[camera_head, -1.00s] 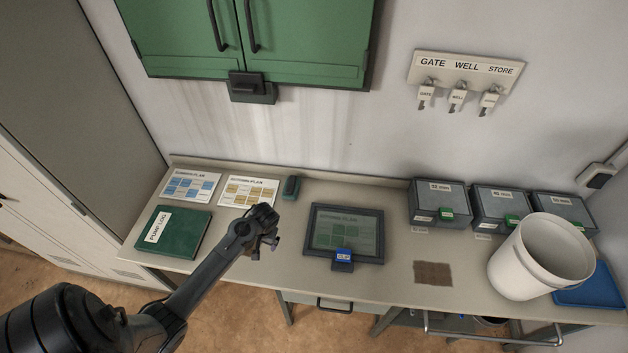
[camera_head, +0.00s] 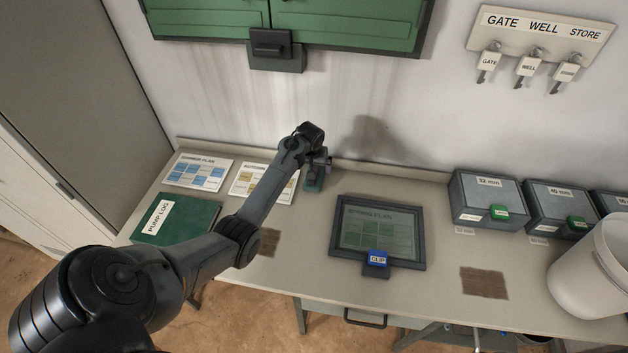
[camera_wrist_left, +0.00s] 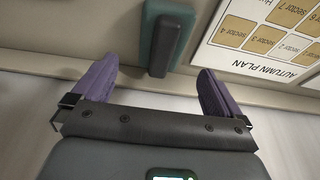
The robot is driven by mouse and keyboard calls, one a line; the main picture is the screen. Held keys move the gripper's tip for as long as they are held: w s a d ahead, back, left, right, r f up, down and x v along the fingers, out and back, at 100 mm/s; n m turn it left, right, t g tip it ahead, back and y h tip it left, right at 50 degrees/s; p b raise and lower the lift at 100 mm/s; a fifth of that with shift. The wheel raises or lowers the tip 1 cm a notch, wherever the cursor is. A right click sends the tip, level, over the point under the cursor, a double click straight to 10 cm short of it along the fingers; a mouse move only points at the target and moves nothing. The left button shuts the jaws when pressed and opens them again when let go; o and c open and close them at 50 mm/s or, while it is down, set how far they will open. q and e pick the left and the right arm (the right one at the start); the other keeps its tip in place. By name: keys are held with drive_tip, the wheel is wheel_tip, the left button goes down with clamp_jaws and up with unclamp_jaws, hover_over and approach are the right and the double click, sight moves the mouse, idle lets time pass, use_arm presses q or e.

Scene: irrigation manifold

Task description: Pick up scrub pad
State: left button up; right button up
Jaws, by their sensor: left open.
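The scrub pad (camera_head: 313,186) appears to be the small green block with a dark grey grip, lying near the back of the counter beside the autumn plan sheet. My left gripper (camera_head: 318,170) is above it and partly hides it in the head view. In the left wrist view the scrub pad (camera_wrist_left: 164,45) lies beyond the gap between the two purple fingers of my left gripper (camera_wrist_left: 155,88). The fingers are apart with nothing between them, and do not appear to touch the pad. My right gripper is not in view.
A framed spring plan (camera_head: 379,231) with a blue clip lies right of the pad. The autumn plan (camera_head: 262,183) and green pump log (camera_head: 175,217) lie to the left. Brown patches (camera_head: 484,283) mark the counter. Grey boxes (camera_head: 489,198) and a white bucket (camera_head: 595,275) stand right.

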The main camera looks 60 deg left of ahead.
sight(315, 185)
use_arm(q)
drive_tip(key=shift+w+a+f, duration=0.1)
drive_tip(key=shift+w+f, duration=0.05)
drive_tip(key=shift+f, duration=0.4)
drive_tip(key=x, duration=0.1)
drive_tip(key=b+x, duration=0.1)
drive_tip(key=x, duration=0.1)
drive_tip(key=shift+s+f, duration=0.25)
drive_tip(key=shift+f, duration=0.15)
drive_tip(key=shift+b+x, duration=0.45)
drive_tip(key=shift+x, duration=0.3)
drive_tip(key=c, duration=1.1)
drive_tip(key=shift+r, duration=0.1)
